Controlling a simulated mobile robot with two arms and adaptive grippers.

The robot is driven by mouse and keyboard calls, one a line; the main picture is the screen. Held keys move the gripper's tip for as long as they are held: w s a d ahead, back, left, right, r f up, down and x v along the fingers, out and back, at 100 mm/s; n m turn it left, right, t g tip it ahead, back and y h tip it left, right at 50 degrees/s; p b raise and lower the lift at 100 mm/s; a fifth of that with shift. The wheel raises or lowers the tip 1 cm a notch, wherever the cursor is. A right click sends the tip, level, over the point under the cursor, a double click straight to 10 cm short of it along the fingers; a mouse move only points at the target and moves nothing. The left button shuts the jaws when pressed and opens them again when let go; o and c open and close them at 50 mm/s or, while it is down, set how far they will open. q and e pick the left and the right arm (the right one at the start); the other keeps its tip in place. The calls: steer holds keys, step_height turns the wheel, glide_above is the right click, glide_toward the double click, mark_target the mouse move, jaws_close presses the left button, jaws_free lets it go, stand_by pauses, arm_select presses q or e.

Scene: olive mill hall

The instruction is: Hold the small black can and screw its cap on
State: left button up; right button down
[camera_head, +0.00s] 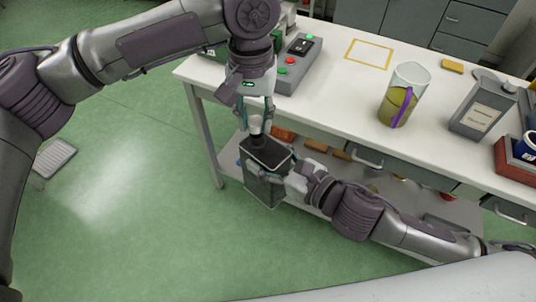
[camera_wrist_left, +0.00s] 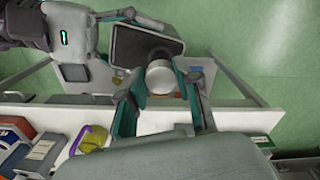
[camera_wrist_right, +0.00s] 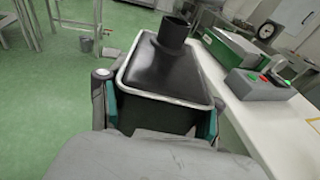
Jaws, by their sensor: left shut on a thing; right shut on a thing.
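The small black can (camera_head: 263,160) is upright off the table's front edge, with a dark top, pale rim and short black neck (camera_wrist_right: 172,33). My right gripper (camera_head: 270,172) is shut around the can's body; its fingers lie along both sides in the right wrist view (camera_wrist_right: 158,118). My left gripper (camera_head: 257,112) points down above the can, shut on the pale round cap (camera_wrist_left: 160,77). The cap (camera_head: 256,124) is over the neck in the head view. In the right wrist view the neck's top is bare, and the cap is out of frame.
The white table (camera_head: 335,75) runs behind the can. On it are a control box (camera_head: 292,65) with buttons, a jug (camera_head: 404,95) of yellow-green liquid, a grey canister (camera_head: 484,108) and a red box (camera_head: 516,161). A lower shelf (camera_head: 232,160) is behind the can.

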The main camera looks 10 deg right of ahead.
mark_target(264, 150)
arm_select(q)
steer(key=shift+f, duration=0.1)
stand_by(0.7)
steer(key=shift+f, duration=0.85)
steer(key=shift+f, duration=0.55)
